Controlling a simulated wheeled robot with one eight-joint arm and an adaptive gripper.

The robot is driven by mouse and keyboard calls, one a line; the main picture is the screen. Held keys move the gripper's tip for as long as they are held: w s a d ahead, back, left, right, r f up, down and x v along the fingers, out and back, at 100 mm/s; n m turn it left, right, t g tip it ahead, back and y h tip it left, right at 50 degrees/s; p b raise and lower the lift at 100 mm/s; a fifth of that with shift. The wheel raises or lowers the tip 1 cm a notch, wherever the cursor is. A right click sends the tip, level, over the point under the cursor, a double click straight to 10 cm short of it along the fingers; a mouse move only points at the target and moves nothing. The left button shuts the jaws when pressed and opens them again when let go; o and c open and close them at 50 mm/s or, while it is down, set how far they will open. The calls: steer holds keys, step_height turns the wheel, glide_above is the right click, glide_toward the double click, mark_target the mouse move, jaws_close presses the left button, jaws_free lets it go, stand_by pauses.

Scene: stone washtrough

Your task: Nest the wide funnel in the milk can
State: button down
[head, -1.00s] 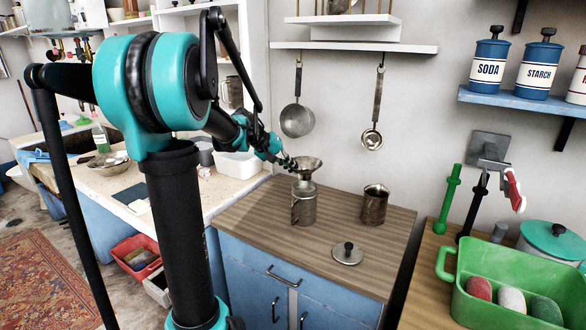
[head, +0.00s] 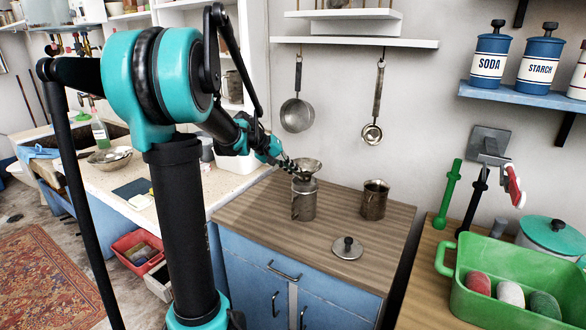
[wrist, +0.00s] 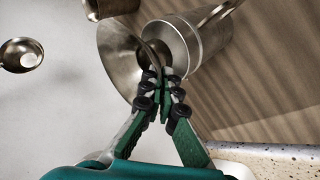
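The wide funnel (head: 308,165), a grey metal cone, is tilted over the mouth of the milk can (head: 304,204), which stands upright on the wooden counter top. My gripper (head: 288,165) reaches in from the left at the funnel's rim. In the wrist view the fingers (wrist: 160,88) are closed on the rim of the funnel (wrist: 116,58), with the milk can (wrist: 197,46) just beyond. The funnel's lower end is at the can's mouth; fingers and cone partly hide it, so I cannot tell how deep it sits.
A metal jug (head: 374,200) stands right of the can, and a round lid (head: 347,248) lies in front. A pan (head: 297,115) and a ladle (head: 372,133) hang on the wall behind. A green tub (head: 510,290) is at the right. The counter's front left is clear.

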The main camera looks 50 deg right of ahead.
steer(key=shift+f, duration=1.3)
stand_by(0.5)
steer(key=c, duration=1.6)
jaws_free()
steer(key=shift+c, duration=0.2)
steer(key=shift+o, duration=0.3)
steer(key=o, duration=0.5)
steer(key=shift+c, duration=0.2)
steer(key=shift+r, duration=0.1)
steer(key=shift+r, duration=3.4)
